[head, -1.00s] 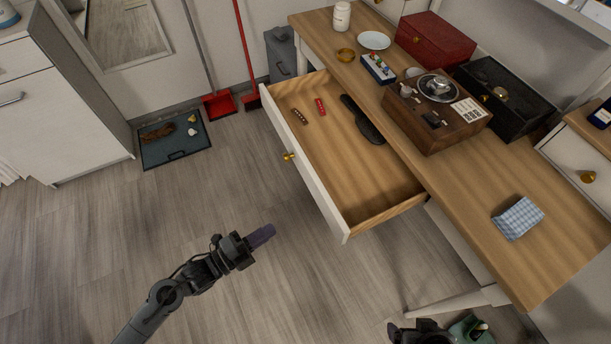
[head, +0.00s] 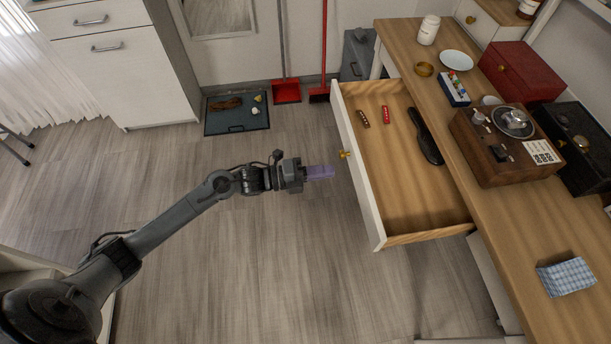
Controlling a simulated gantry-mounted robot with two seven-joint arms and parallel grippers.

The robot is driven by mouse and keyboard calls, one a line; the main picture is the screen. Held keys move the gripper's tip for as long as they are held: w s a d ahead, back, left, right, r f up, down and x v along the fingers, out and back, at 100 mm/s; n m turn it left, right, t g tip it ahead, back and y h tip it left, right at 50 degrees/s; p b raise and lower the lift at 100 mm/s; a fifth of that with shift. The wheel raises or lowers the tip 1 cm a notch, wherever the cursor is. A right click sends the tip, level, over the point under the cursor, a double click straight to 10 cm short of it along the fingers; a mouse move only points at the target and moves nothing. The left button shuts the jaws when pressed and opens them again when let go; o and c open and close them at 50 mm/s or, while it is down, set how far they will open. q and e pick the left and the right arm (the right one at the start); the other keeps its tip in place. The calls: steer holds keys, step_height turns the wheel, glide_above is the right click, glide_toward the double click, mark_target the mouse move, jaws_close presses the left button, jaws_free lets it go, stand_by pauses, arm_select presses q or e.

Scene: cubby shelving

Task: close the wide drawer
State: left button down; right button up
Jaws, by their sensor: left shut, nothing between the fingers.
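The wide drawer (head: 398,196) is pulled out from the wooden-topped desk (head: 512,226). Its white front carries a small brass knob (head: 345,154). Inside lie a dark brush (head: 425,137), a red item (head: 386,115) and a small brown item (head: 362,118). My left gripper (head: 326,172) is shut and empty, with purple fingers. It points right at the drawer front, a little below the knob in the picture, and seems a small gap away from it. Whether it touches is hard to tell. My right gripper is not in view.
On the desk stand a wooden box with a metal dial (head: 495,150), a red box (head: 520,70), a white jar (head: 428,30) and a folded checked cloth (head: 566,277). A tray (head: 238,126) and red dustpan (head: 286,91) are on the floor. The floor before the drawer is clear.

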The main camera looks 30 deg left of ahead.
mark_target(355, 168)
arm_select(q)
steer(key=b+x, duration=0.1)
steer(key=x, duration=0.3)
steer(key=shift+w+d+f+b, duration=0.1)
steer(key=shift+d+b, duration=0.2)
steer(key=shift+w+d, duration=0.3)
steer(key=shift+w, duration=0.05)
